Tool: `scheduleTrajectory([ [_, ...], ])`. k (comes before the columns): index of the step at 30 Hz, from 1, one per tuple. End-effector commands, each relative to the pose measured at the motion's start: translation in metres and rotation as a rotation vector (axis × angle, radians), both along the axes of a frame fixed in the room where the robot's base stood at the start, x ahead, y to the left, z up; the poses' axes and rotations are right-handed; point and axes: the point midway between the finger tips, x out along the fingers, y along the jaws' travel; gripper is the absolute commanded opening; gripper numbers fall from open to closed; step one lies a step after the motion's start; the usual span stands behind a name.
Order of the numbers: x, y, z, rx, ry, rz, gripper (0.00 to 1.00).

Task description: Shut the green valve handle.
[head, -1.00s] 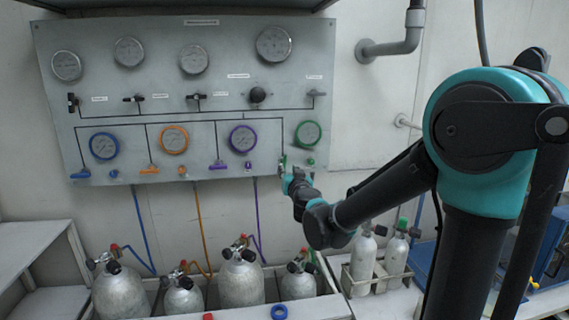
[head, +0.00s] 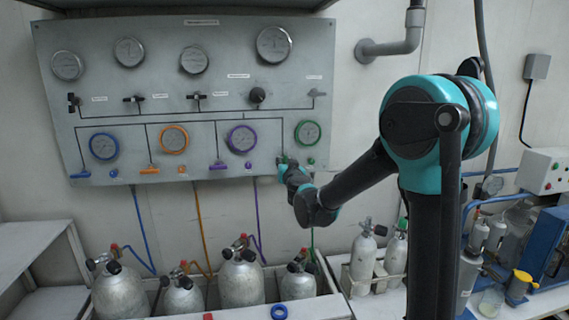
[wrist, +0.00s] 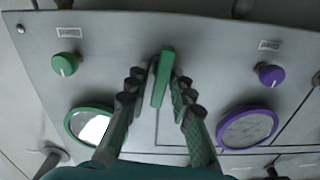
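The green valve handle (wrist: 163,78) is a narrow bar on the panel, standing lengthwise between my fingers in the wrist view. In the head view the handle (head: 283,159) shows only as a bit of green at the panel's lower right, mostly hidden by my gripper. My gripper (wrist: 160,85) has one finger on each side of the handle, with the pads close against it. Its dark wrist (head: 293,174) reaches the panel from the lower right.
A green knob (wrist: 66,64) and green-rimmed gauge (head: 307,132) are beside the handle. The purple handle (head: 217,166), orange handle (head: 149,171) and blue handle (head: 81,174) lie crosswise to the left. Gas cylinders (head: 240,279) stand below. A grey pipe (head: 390,47) is at right.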

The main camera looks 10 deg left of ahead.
Motion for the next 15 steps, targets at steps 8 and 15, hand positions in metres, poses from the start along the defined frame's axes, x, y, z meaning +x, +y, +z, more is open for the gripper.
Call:
scheduleTrajectory([
  [8, -0.0002, -0.0001, 0.0000, 0.000, 0.000, 0.000, 0.00],
  [15, -0.0003, -0.0002, -0.0001, 0.013, 0.004, 0.000, 0.00],
])
